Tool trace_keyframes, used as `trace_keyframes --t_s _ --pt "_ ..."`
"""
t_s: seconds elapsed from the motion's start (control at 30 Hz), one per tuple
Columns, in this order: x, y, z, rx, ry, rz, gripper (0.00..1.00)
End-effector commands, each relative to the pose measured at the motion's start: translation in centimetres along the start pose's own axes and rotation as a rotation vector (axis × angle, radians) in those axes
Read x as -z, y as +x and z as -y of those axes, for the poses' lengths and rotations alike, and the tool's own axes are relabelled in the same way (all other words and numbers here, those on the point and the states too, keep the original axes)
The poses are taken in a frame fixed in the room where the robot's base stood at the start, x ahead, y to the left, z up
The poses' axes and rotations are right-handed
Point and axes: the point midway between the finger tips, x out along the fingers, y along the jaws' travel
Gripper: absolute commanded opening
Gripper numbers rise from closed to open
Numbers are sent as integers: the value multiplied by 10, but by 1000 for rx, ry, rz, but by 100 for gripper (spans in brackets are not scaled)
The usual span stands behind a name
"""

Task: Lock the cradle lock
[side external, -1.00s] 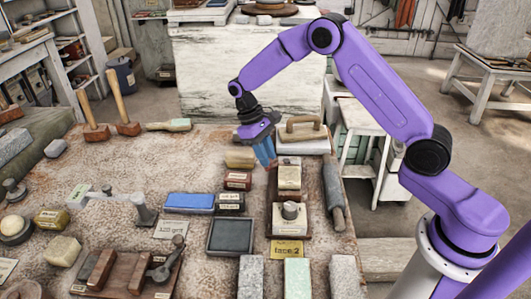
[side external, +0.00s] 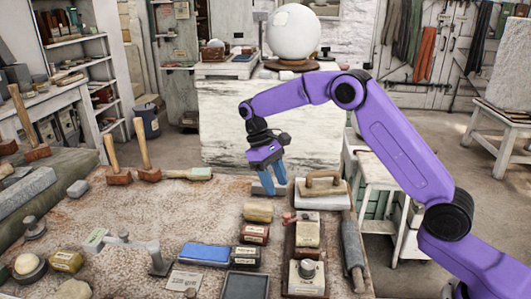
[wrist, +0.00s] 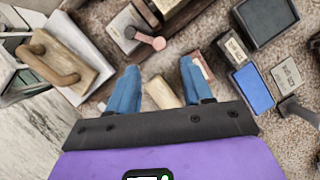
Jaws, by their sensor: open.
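No part labelled as the cradle lock can be read. A small lever with a pink knob (wrist: 158,43) lies beside a brown wooden holder in the wrist view. It shows as a small pinkish spot at the holder's far left corner in the side view (side external: 288,217). The holder (side external: 292,245) carries pale labelled blocks and a round grey knob (side external: 307,268). My gripper (side external: 269,186) is open and empty above the far side of the bench, pointing down. In the wrist view its blue fingers (wrist: 160,85) are spread, with a tan block (wrist: 162,92) below and between them.
A wooden-handled float (side external: 322,184) on a pale slab stands to the right of my gripper. Labelled blocks (side external: 254,233), a blue slab (side external: 205,254) and a grey roller (side external: 353,250) surround the holder. A big white sphere (side external: 293,34) stands behind.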

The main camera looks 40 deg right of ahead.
Motion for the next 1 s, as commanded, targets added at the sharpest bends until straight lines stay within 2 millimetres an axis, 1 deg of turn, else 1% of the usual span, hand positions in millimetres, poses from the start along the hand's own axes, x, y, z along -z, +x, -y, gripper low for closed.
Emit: trace_keyframes --t_s 0.03,0.2,0.37,0.5,0.7,1.0 --pt "1 -10 0 0 0 -4 50" --pt "1 -38 0 -1 -1 -4 50" --pt "1 -61 0 -1 0 -4 50" --pt "1 -74 0 -1 -1 -2 50" --pt "0 -84 0 -1 -1 0 50" --pt "0 -87 0 -1 -1 1 50"
